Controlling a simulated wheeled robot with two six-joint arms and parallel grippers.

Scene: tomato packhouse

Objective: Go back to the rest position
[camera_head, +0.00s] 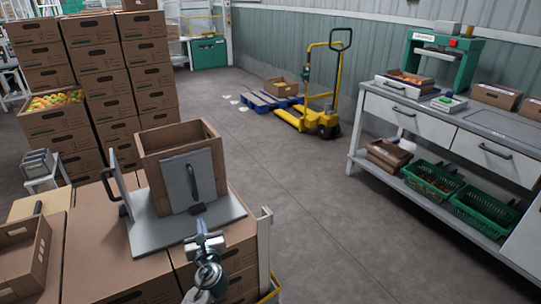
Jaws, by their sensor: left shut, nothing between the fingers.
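My left gripper (197,209) is at the lower middle of the head view, just in front of a grey metal fixture with a plate and handle (188,180). The gripper is shut and holds nothing that I can see. I cannot tell whether its tips touch the fixture. An open brown carton (205,135) stands upright on the fixture's base, behind the plate. My right gripper is not in view.
Stacked cartons (95,60) rise at the left, one holding tomatoes (55,98). A workbench (440,113) with green crates (433,181) below stands at the right. A yellow pallet truck (325,120) stands at the back. The grey floor between is clear.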

